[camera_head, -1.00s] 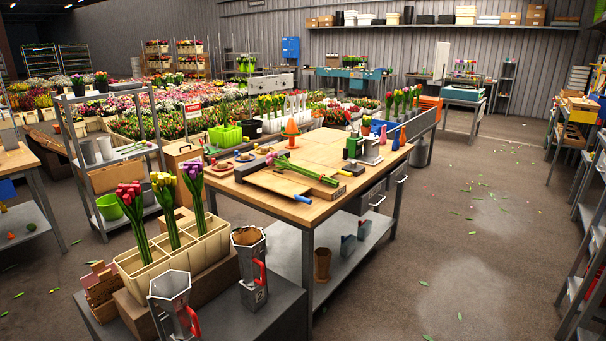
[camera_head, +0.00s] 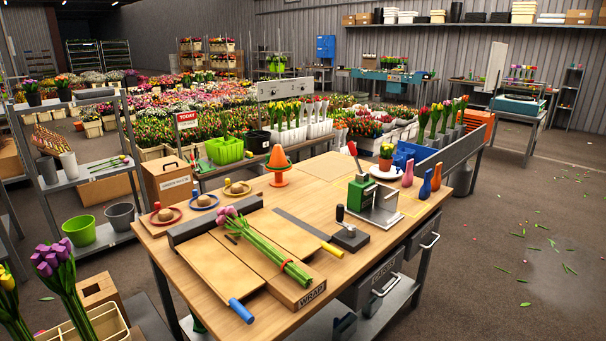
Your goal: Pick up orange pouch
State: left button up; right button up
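Three small pouch-like upright items stand at the back right of the wooden workbench (camera_head: 330,180): a pinkish-red one (camera_head: 408,174), a blue one (camera_head: 426,184) and an orange-red one (camera_head: 436,176). The orange-red one, at the far right near the bench's edge, looks closest to an orange pouch, but it is too small to be sure. Neither of my grippers is in view.
A green press (camera_head: 361,194) stands left of the pouches, with a potted tulip (camera_head: 386,157) behind. An orange cone (camera_head: 278,166) stands at the back. A tulip bunch (camera_head: 265,245) lies on the wrapping board at the front. Open floor (camera_head: 490,260) lies to the right.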

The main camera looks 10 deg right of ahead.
aim_at(436, 182)
jog(key=i+l, duration=0.3)
jog(key=l, duration=0.35)
jog(key=i+l+u, duration=0.15)
jog(key=i+l, duration=0.15)
jog(key=l, duration=0.4)
jog(key=i+l, duration=0.3)
jog(key=l, duration=0.35)
jog(key=i+l+u, duration=0.15)
jog(key=l, duration=0.55)
jog(key=i+l, duration=0.35)
jog(key=l, duration=0.4)
jog(key=i+l+u, duration=0.15)
jog(key=l, duration=0.55)
jog(key=i+l, duration=0.25)
jog(key=l, duration=0.5)
jog(key=i+l+u, duration=0.15)
jog(key=l, duration=0.6)
jog(key=i, duration=0.05)
